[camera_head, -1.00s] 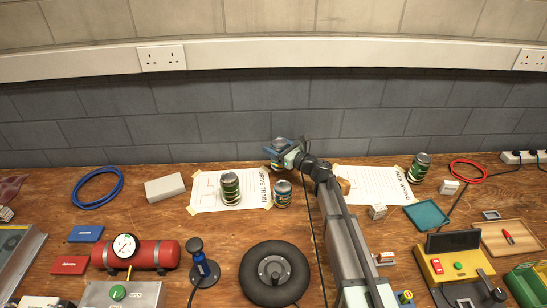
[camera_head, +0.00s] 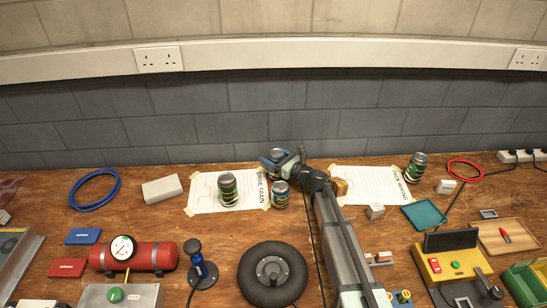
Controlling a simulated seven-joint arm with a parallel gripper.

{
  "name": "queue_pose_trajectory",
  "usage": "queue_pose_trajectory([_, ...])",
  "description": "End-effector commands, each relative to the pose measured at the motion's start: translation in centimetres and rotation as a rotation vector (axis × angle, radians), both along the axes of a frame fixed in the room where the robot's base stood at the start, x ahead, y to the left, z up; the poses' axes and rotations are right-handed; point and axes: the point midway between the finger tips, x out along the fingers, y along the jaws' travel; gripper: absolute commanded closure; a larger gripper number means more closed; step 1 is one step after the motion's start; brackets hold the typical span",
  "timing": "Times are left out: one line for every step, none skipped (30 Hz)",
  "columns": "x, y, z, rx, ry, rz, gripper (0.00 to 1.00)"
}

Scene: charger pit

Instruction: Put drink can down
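A drink can (camera_head: 277,154) with a silver top is at my gripper, near the back edge of the bench. My gripper (camera_head: 275,161) reaches in from the right and appears shut on this can. The fingers and wrist hide most of its body, and I cannot tell whether its base touches the bench. A blue-labelled can (camera_head: 280,195) stands just in front, at the right edge of the DRIVE TRAIN sheet (camera_head: 205,203). A green can (camera_head: 228,189) stands on that sheet. Another green can (camera_head: 415,168) stands at the right, by the PACK WIRING sheet (camera_head: 370,187).
A white box (camera_head: 162,189) and a blue cable coil (camera_head: 94,189) lie to the left. A wooden block (camera_head: 339,186) and a white block (camera_head: 375,211) lie right of my wrist. A black wheel (camera_head: 273,275) lies in front. The wall rises close behind the gripper.

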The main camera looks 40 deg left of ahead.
Motion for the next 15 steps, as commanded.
queue_pose_trajectory([0.0, 0.0, 0.0, 0.0, 0.0, 0.0, 0.13])
queue_pose_trajectory([0.0, 0.0, 0.0, 0.0, 0.0, 0.0, 0.1])
queue_pose_trajectory([0.0, 0.0, 0.0, 0.0, 0.0, 0.0, 0.06])
queue_pose_trajectory([0.0, 0.0, 0.0, 0.0, 0.0, 0.0, 0.03])
queue_pose_trajectory([0.0, 0.0, 0.0, 0.0, 0.0, 0.0, 0.01])
queue_pose_trajectory([0.0, 0.0, 0.0, 0.0, 0.0, 0.0, 0.01])
queue_pose_trajectory([0.0, 0.0, 0.0, 0.0, 0.0, 0.0, 0.01])
queue_pose_trajectory([0.0, 0.0, 0.0, 0.0, 0.0, 0.0, 0.01])
queue_pose_trajectory([0.0, 0.0, 0.0, 0.0, 0.0, 0.0, 0.01])
queue_pose_trajectory([0.0, 0.0, 0.01, 0.0, 0.0, 0.0, 0.01])
queue_pose_trajectory([0.0, 0.0, 0.01, 0.0, 0.0, 0.0, 0.01])
queue_pose_trajectory([0.0, 0.0, 0.06, 0.0, 0.0, 0.0, 0.01])
queue_pose_trajectory([-0.01, -0.01, 0.13, 0.0, 0.0, 0.0, 0.01])
queue_pose_trajectory([-0.01, -0.01, 0.25, 0.0, 0.0, 0.0, 0.01])
queue_pose_trajectory([-0.03, -0.2, 0.32, -0.001, 0.0, 0.0, 0.01])
